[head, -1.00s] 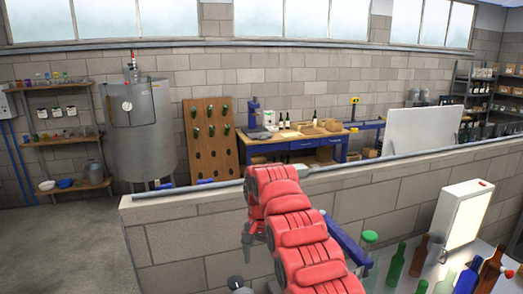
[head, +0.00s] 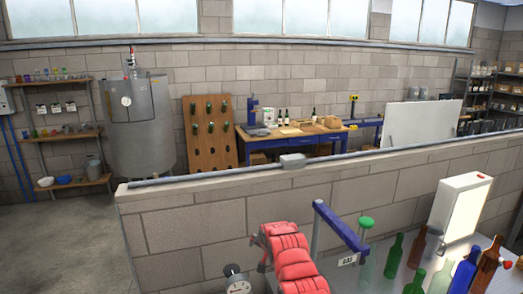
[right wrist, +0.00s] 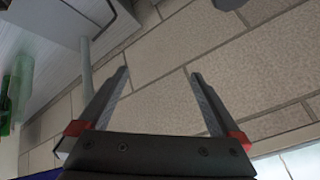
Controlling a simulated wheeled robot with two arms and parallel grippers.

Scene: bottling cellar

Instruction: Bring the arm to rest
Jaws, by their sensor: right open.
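My right arm (head: 288,262) shows as red links at the bottom middle of the head view, in front of the block wall. Its fingers cannot be made out there. In the right wrist view my right gripper (right wrist: 160,73) has its two dark fingers spread wide apart, with nothing between them. The pale block wall (right wrist: 160,60) lies beyond the fingers. My left gripper is not in view.
Several glass bottles (head: 394,257) stand at the lower right, beside a lit white panel (head: 459,214). A blue bar (head: 341,228) with a green knob (head: 366,222) and a round gauge (head: 237,284) stand close to the arm. The low block wall (head: 200,222) runs behind.

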